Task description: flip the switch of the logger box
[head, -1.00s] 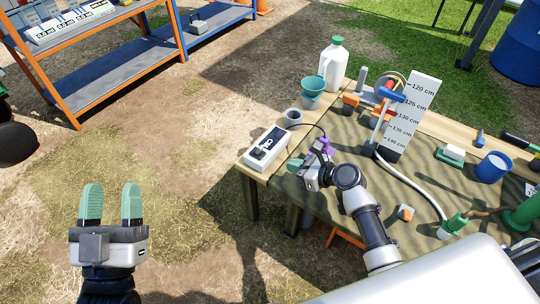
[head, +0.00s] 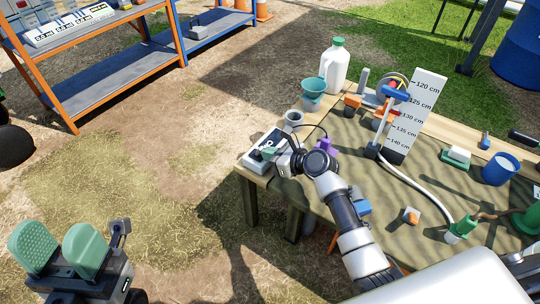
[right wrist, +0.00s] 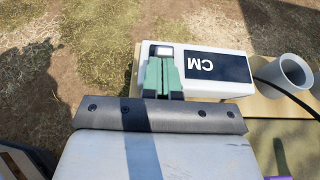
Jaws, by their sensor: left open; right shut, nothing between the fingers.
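The white logger box (head: 251,163) sits on the near left corner of the table. In the right wrist view the logger box (right wrist: 232,62) shows a dark panel marked CM, upside down there. My right gripper (head: 268,153) is over the box in the head view and hides part of its top. In the right wrist view my right gripper (right wrist: 163,62) has its green fingers together and empty. Their tips are right by a small light switch (right wrist: 163,49) at the box's end; whether they touch it I cannot tell. My left gripper (head: 61,247) is open and empty, away from the table.
A grey cup (head: 293,120) stands close to the box, with a dark cable beside it. A teal funnel vessel (head: 313,93) and a white jug (head: 335,66) stand behind. A purple object (head: 327,146) lies near my right wrist. A shelf (head: 105,77) stands back left.

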